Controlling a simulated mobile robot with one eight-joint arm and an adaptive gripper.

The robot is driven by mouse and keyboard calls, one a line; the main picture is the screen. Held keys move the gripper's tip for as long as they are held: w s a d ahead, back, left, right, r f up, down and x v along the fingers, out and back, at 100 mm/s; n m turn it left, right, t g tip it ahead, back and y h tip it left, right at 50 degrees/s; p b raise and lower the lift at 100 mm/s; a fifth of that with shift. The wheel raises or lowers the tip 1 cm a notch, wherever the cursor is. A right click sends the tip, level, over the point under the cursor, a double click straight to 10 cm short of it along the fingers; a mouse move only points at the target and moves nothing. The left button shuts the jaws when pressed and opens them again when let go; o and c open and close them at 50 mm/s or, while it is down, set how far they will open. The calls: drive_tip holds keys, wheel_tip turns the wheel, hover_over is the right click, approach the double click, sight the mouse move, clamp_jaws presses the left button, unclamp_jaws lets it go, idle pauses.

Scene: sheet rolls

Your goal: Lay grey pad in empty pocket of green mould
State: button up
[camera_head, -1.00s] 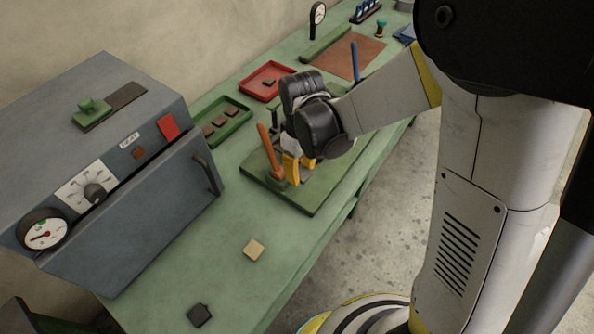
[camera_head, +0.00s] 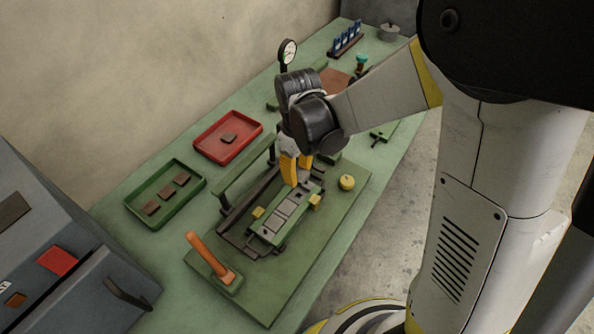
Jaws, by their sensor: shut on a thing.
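The green mould (camera_head: 257,245) is a long narrow block lying at a slant on a green base plate (camera_head: 335,224). Several grey squares show along its top. My gripper (camera_head: 291,184), with yellow fingers, points down at the mould's far end. It is shut on the grey pad, which the fingers mostly hide. I cannot tell whether the pad touches the mould, and the pocket under the fingers is hidden.
An orange lever (camera_head: 208,257) stands at the plate's near corner. A yellow knob (camera_head: 346,182) is to the right. A green tray (camera_head: 159,222) with brown pieces and a red tray (camera_head: 205,143) lie left. A dial gauge (camera_head: 288,52) stands behind.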

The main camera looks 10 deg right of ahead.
sight(297, 191)
drive_tip(key=shift+f+b, duration=2.05)
drive_tip(key=shift+f, duration=0.85)
drive_tip(key=shift+s+f+b, duration=0.1)
drive_tip(key=shift+f+b, duration=0.7)
drive_tip(key=shift+f, duration=0.1)
clamp_jaws()
drive_tip(key=shift+s, duration=0.1)
drive_tip(key=shift+s+a, duration=0.15)
drive_tip(key=o, duration=0.9)
unclamp_jaws()
drive_tip(key=shift+o, duration=0.8)
drive_tip(key=shift+s+a, duration=0.1)
drive_tip(key=shift+a, duration=0.05)
drive_tip(key=shift+w, duration=0.2)
